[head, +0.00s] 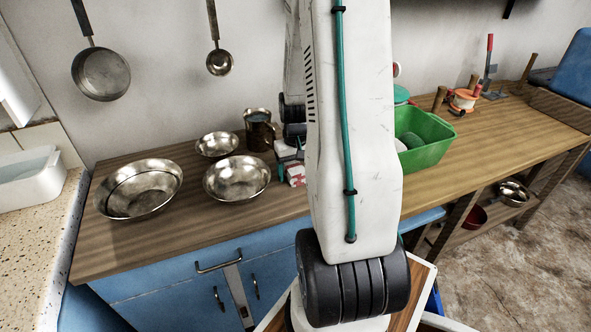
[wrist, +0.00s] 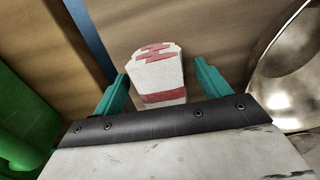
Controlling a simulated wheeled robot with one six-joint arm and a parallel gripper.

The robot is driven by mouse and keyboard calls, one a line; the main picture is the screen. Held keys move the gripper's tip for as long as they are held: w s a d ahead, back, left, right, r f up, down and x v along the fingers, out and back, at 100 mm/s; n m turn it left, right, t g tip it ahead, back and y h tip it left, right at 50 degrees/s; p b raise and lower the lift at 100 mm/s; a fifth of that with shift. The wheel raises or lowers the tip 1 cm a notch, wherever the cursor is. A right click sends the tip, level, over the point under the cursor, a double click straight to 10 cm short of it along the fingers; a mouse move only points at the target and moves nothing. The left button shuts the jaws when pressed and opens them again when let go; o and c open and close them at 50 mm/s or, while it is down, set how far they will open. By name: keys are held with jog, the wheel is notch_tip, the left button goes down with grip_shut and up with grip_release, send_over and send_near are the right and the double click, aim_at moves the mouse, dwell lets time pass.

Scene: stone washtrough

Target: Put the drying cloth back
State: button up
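The drying cloth (wrist: 157,80) is a white, red-patterned folded bundle on the wooden counter. In the wrist view it lies between the two teal fingers of my gripper (wrist: 161,72), with a narrow gap on each side. My gripper is open and does not appear to touch it. In the head view the cloth (head: 296,176) shows only in part beside my arm, with a teal finger near it. My arm hides the rest. I cannot tell how far the fingertips reach down around it.
Steel bowls (head: 236,178) and a metal jug (head: 259,130) stand left of the cloth in the head view. A green tub (head: 428,142) stands to the right. A pan (head: 101,74) and a ladle (head: 219,62) hang on the wall. The counter's front left (head: 190,230) is clear.

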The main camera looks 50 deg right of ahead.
aim_at(296, 168)
notch_tip(296, 168, up, 12)
jog(key=w+a+r+n, duration=0.1)
jog(key=a+r+n, duration=0.1)
jog(key=a+r, duration=0.5)
jog(key=s+a+r+n, duration=0.1)
jog(key=s+a+r, duration=0.1)
jog(key=s+a, duration=0.2)
jog(key=s+a+r+n, duration=0.2)
jog(key=s+a, duration=0.3)
jog(key=a, duration=0.6)
jog(key=s+a+r+n+t, duration=0.1)
jog(key=s+a, duration=0.3)
jog(key=a, duration=0.4)
jog(key=shift+s+r, duration=0.15)
jog(key=shift+r, duration=0.65)
